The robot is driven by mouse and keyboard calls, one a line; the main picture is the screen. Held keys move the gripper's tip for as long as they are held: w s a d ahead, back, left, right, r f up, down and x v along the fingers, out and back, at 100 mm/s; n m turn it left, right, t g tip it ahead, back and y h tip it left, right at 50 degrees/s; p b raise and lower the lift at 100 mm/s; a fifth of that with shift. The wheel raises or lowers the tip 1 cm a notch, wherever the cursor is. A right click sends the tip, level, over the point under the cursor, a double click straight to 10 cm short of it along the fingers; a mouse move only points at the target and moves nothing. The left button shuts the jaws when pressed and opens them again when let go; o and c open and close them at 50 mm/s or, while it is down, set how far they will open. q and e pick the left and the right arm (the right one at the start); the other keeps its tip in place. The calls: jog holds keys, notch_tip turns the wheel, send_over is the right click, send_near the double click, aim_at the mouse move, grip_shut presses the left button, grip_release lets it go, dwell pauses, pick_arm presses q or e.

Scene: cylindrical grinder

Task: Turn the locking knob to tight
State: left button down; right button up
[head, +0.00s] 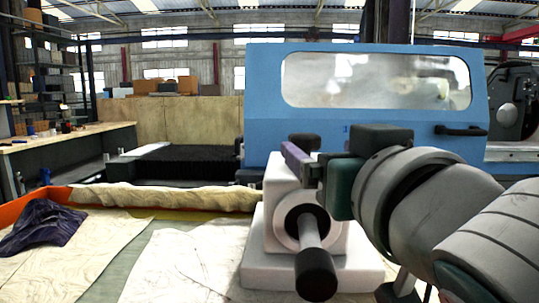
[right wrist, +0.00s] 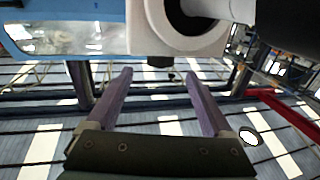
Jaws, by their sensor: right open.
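The locking knob (head: 306,142) is a small black piece on top of the white housing (head: 263,230). In the right wrist view, which is upside down, the knob (right wrist: 160,62) hangs from the housing's edge. My right gripper (head: 301,160) comes in from the right at the top of the housing and partly covers the knob in the head view. Its two purple fingers are apart and empty in the right wrist view (right wrist: 159,73). The knob shows in the gap between their tips, seemingly just beyond them; contact cannot be told. My left gripper is not in view.
A shaft with a black end (head: 316,275) sticks out of the housing toward me. The blue machine cover (head: 380,125) with a window stands behind. Cloths and a dark rag (head: 40,226) lie at the left.

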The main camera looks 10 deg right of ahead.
jog(key=shift+s+a, duration=0.1)
jog(key=shift+s, duration=0.95)
